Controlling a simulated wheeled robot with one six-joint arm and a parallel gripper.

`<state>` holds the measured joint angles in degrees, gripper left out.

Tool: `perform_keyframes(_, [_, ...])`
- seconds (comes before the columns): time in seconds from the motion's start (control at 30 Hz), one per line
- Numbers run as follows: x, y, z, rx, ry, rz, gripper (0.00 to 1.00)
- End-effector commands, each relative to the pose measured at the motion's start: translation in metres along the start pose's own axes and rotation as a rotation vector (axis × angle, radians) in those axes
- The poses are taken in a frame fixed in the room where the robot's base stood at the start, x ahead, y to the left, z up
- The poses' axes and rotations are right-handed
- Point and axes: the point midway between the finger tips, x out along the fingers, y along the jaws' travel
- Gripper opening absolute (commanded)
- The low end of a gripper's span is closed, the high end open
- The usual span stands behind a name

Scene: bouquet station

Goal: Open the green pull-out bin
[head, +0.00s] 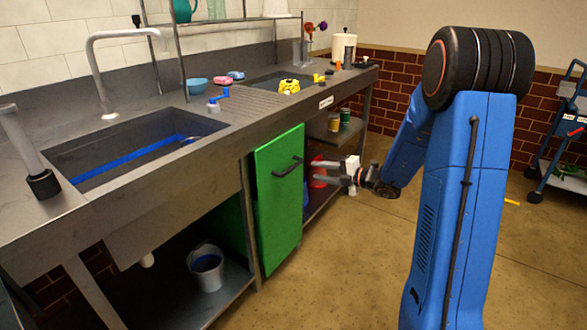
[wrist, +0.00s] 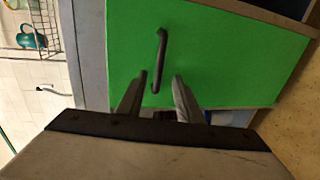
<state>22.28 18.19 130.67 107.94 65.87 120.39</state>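The green pull-out bin (head: 278,205) is under the counter, with its flat front panel facing the floor area; I cannot tell whether it stands slightly out. A dark bar handle (head: 288,168) is on the panel's upper part. My gripper (head: 313,173) is just right of the handle, apart from the panel, with its fingers pointing at it. In the wrist view, the fingers (wrist: 160,76) are spread and empty. The dark handle (wrist: 161,52) stands ahead of them, its lower end appearing between the fingertips, against the green panel (wrist: 225,55). I see no grip on it.
The steel counter (head: 215,150) with sinks runs above the bin. A grey bucket (head: 207,268) stands on the low shelf left of it. A red item (head: 318,172) is behind my gripper. The floor (head: 345,265) before the bin is clear. A blue cart (head: 562,150) stands far right.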

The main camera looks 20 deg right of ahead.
Motion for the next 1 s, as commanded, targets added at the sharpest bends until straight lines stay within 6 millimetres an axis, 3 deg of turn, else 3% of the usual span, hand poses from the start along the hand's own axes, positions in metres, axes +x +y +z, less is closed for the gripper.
perform_keyframes(0.4, [0.075, 0.0, -0.001, -0.001, 0.003, -0.001, 0.33])
perform_keyframes(0.6, [0.104, 0.0, -0.001, -0.001, 0.002, 0.0, 0.33])
perform_keyframes(1.0, [0.121, 0.0, 0.0, -0.002, 0.0, 0.0, 0.33])
